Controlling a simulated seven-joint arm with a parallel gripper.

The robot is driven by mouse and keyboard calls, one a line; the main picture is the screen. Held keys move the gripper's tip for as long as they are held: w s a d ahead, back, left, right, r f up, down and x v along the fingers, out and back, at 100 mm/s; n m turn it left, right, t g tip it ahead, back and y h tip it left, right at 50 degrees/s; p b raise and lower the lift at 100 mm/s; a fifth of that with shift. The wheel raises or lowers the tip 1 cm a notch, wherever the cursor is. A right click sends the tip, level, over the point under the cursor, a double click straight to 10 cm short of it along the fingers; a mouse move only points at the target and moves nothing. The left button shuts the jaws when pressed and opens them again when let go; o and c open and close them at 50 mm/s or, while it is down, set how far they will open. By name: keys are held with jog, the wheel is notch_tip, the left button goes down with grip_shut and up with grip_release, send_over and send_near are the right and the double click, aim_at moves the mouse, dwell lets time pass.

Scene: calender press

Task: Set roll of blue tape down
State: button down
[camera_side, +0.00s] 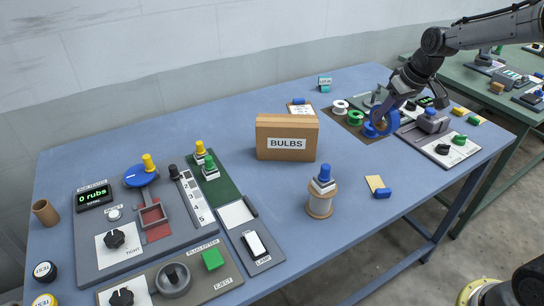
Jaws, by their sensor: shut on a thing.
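The roll of blue tape (394,125) is a blue ring at the upper right, standing on edge in the jaws of my gripper (385,106). My gripper is shut on it, over the right end of a brown mat (380,136). I cannot tell whether the roll touches the mat. On the mat a white roll (340,106) and a green roll (355,118) lie in a row, with a smaller blue item (370,131) after them, close to the held roll. The fingertips are partly hidden by the roll.
A grey device (431,122) stands just right of the held roll, with a black knob and a green knob (459,140) in front. A cardboard box marked BULBS (287,143) stands left of the mat.

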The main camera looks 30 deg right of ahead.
jog(key=shift+m, duration=0.3)
jog(key=shift+w+r, duration=0.2)
jog(key=shift+r, duration=0.15)
jog(key=a+n+y, duration=0.2)
jog(key=a+n, duration=0.4)
jog(key=a, duration=2.8)
jog(key=w+a+f, duration=0.2)
jog(key=w+f, duration=0.1)
jog(key=w, duration=0.1)
jog(key=w+a+f, duration=0.2)
jog(key=w+f, duration=0.2)
jog(key=w+a+f, duration=0.2)
jog(key=w+f, duration=0.1)
jog(key=w, duration=0.1)
jog(key=shift+w+a+f, duration=0.1)
jog(key=shift+w+f, duration=0.1)
jog(key=shift+f, duration=1.5)
